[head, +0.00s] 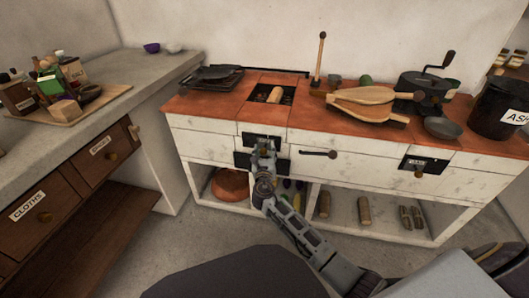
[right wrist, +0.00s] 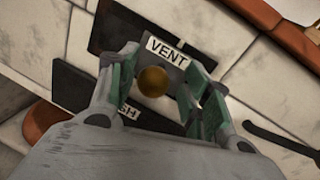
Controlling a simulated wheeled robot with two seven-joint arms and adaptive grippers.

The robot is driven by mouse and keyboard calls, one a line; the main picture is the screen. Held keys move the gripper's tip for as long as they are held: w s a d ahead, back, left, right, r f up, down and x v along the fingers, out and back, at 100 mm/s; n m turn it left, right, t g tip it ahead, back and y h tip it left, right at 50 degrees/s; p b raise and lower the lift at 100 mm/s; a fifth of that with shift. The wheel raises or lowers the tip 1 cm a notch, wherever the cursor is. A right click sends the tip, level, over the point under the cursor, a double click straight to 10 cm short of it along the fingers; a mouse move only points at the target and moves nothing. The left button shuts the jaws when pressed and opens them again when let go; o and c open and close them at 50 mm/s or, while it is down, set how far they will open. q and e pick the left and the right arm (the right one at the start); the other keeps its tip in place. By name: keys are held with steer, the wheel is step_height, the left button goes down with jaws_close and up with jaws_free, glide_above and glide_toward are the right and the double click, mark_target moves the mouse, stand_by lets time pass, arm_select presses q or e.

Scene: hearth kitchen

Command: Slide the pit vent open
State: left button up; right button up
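The pit vent is a dark plate (right wrist: 130,32) with a white VENT label (right wrist: 167,52) and a round brass knob (right wrist: 152,81). It also shows on the white front of the hearth in the head view (head: 249,139), partly behind my right gripper (head: 263,148). In the right wrist view my right gripper (right wrist: 154,92) is open, its green-padded fingers on either side of the knob, with gaps visible beside it. Whether the fingers reach around the knob in depth is hard to tell. The pit (head: 259,93) above holds a wooden piece (head: 274,95). My left gripper is not in view.
A second dark plate (right wrist: 75,88) lies below the vent, its label partly hidden and ending in SH. A dark handle (head: 319,153) sticks out to the right.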

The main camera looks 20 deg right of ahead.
steer(key=shift+s+a, duration=0.1)
steer(key=shift+a, duration=0.05)
steer(key=shift+s+a, duration=0.1)
steer(key=shift+s, duration=0.05)
steer(key=v, duration=1.1)
steer(key=shift+s, duration=0.2)
stand_by(0.6)
